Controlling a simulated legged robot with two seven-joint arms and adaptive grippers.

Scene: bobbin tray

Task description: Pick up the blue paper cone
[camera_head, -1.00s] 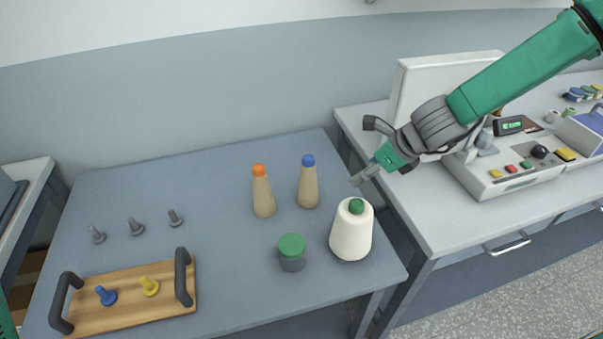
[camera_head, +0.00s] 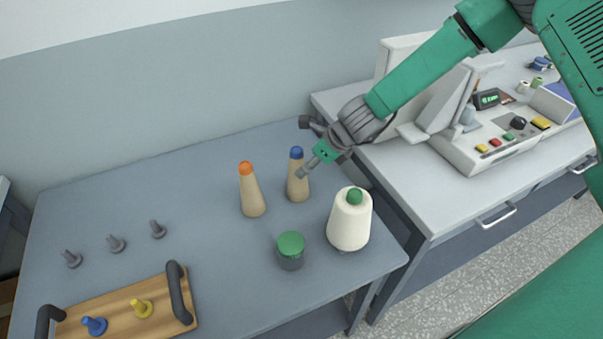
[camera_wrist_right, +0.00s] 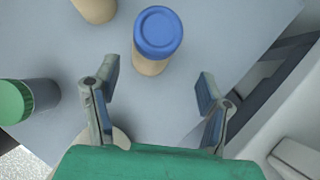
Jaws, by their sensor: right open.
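The blue paper cone (camera_head: 298,176) is a tan cone with a blue top, standing upright on the grey table. In the right wrist view its blue top (camera_wrist_right: 158,34) lies ahead of the open fingers, near the upper middle. My right gripper (camera_head: 304,172) is close to the cone's right side in the head view, and one finger overlaps the cone's edge there. In the right wrist view the right gripper (camera_wrist_right: 158,92) is open with nothing between its fingers. I cannot tell whether it touches the cone. My left gripper is not in view.
A tan cone with an orange top (camera_head: 252,190) stands just left. A cream thread cone (camera_head: 349,220) and a green-lidded jar (camera_head: 290,251) stand in front. Grey pegs (camera_head: 116,244) and a wooden tray (camera_head: 110,310) are at the left. A machine (camera_head: 480,140) is at the right.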

